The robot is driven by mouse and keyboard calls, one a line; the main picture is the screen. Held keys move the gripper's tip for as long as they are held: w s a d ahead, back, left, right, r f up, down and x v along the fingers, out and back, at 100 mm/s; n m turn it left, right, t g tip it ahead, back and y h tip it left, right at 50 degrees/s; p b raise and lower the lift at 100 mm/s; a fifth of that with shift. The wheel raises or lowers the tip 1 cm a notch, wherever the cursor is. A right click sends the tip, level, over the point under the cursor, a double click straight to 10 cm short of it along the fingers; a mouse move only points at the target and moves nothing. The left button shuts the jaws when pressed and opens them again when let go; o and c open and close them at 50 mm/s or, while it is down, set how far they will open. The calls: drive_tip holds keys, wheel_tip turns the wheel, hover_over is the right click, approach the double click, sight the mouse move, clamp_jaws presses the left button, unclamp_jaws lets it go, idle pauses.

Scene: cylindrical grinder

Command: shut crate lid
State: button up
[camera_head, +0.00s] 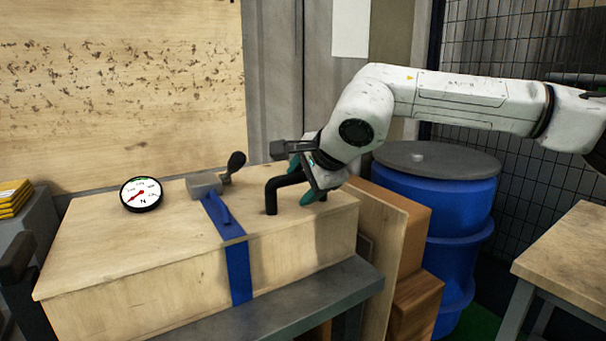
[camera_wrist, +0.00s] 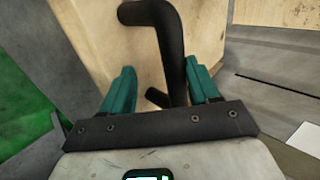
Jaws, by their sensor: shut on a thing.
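The crate (camera_head: 150,290) is a long pale wooden box on a grey bench. Its flat top, the lid (camera_head: 110,235), looks level in the head view; I cannot make out a gap under it. A black bent bar handle (camera_head: 272,195) stands on the lid's right part. My gripper (camera_head: 308,183) reaches down from the right and is shut on the handle's right part. In the wrist view the handle (camera_wrist: 171,45) passes between the teal fingers (camera_wrist: 160,90), close to the right one. The gripper hides part of the handle's right end.
A blue strap (camera_head: 238,270) with a grey buckle (camera_head: 204,185) crosses the crate. A round dial (camera_head: 141,194) sits on the lid's left. An upright plywood panel (camera_head: 120,120) stands behind. A blue barrel (camera_head: 425,225) and wooden blocks (camera_head: 415,305) are at the right.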

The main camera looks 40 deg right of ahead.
drive_tip(key=shift+o, duration=1.3)
drive_tip(key=shift+s+f, duration=0.15)
drive_tip(key=shift+f, duration=0.4)
drive_tip(key=p+v, duration=0.1)
drive_tip(key=v, duration=1)
drive_tip(key=shift+r, duration=0.3)
drive_tip(key=shift+w, duration=0.2)
